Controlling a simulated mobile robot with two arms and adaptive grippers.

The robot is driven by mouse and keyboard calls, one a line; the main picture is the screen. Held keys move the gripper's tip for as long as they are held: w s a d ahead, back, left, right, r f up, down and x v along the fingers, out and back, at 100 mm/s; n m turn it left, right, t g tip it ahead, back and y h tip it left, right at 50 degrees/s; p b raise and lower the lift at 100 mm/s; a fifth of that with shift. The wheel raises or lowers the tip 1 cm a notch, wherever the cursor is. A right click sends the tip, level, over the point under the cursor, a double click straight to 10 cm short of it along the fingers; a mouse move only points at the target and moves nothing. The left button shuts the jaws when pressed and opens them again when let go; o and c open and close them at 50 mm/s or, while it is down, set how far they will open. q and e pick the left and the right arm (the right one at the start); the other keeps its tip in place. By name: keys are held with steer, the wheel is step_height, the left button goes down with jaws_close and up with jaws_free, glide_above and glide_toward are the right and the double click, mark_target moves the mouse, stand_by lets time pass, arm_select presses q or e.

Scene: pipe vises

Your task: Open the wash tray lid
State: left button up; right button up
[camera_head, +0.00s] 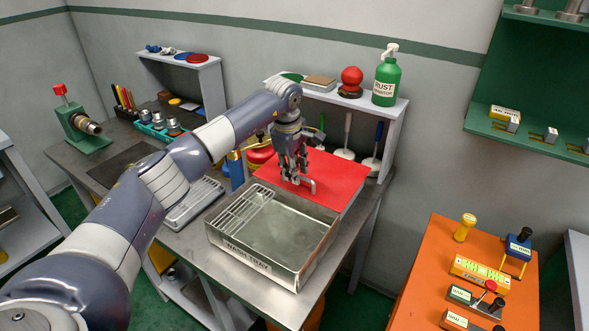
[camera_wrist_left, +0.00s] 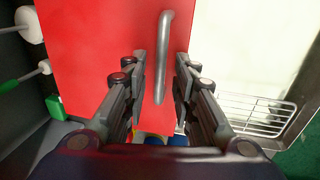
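The wash tray (camera_head: 245,262) is a metal box with a wire rack (camera_head: 245,210) inside, and its interior shows uncovered. The red lid (camera_head: 340,177) is at the tray's far side; I cannot tell if it lies flat or tilts. The lid has a grey bar handle (camera_head: 312,185). My left gripper (camera_head: 297,180) is over the lid at the handle. In the left wrist view, the handle (camera_wrist_left: 163,60) stands between the two parted fingers of the left gripper (camera_wrist_left: 161,68), with gaps on both sides. My right gripper is not in view.
A shelf with a green rust inhibitor bottle (camera_head: 386,78) and a red knob-shaped item (camera_head: 351,80) stands behind the lid. Brushes (camera_head: 347,135) hang below it. A smaller metal tray (camera_head: 193,203) sits left of the wash tray. An orange cabinet (camera_head: 430,275) stands at right.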

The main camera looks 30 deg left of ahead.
arm_select(q)
steer(key=shift+r, duration=0.1)
step_height(320, 180, up, 12)
steer(key=s, duration=0.2)
steer(key=shift+s+f, duration=0.2)
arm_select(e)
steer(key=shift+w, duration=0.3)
arm_select(q)
steer(key=shift+f, duration=0.15)
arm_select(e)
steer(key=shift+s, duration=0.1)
